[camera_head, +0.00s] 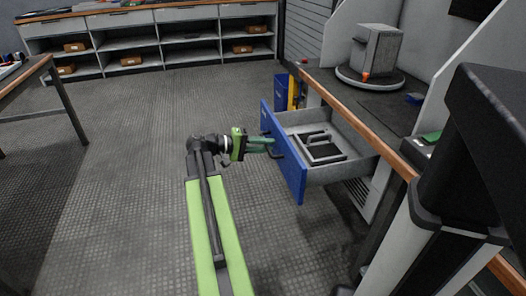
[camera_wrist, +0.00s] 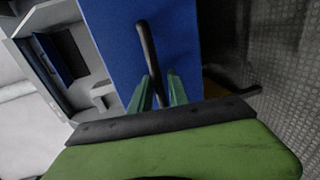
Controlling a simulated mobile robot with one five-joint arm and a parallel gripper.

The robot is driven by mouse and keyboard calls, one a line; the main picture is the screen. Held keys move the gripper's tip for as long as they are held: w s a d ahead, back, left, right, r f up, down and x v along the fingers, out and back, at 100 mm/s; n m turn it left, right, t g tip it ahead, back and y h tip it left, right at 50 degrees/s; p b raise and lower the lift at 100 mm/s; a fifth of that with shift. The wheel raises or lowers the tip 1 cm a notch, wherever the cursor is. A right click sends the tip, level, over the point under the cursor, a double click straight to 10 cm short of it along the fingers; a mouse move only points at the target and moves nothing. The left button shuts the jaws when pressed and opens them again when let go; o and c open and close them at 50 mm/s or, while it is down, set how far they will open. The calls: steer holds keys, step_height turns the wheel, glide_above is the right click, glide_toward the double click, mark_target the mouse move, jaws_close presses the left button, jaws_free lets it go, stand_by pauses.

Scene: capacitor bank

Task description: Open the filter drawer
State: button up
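The filter drawer stands pulled out from the bench, with its blue front (camera_head: 284,152) toward my arm and its grey tray open to view. Its dark bar handle (camera_wrist: 149,50) runs up the blue front (camera_wrist: 185,35) in the wrist view. My gripper (camera_head: 268,146) is at the handle. Its two green fingers (camera_wrist: 160,82) stand apart, one on each side of the bar, with a gap showing on the right. Whether a finger touches the bar is not clear. A dark frame-like piece with a handle (camera_head: 322,148) lies inside the drawer.
The wood-edged bench (camera_head: 350,118) carries a grey box on a round base (camera_head: 376,55). Blue and yellow items (camera_head: 287,92) stand beyond the drawer. Shelves (camera_head: 160,45) line the back, and a table (camera_head: 28,75) is at left. The floor (camera_head: 120,170) left of my arm is clear.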

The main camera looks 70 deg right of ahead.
steer(key=p+v, duration=0.3)
steer(key=v, duration=1.4)
steer(key=shift+w+p, duration=0.15)
steer(key=shift+p, duration=0.15)
steer(key=shift+a, duration=0.15)
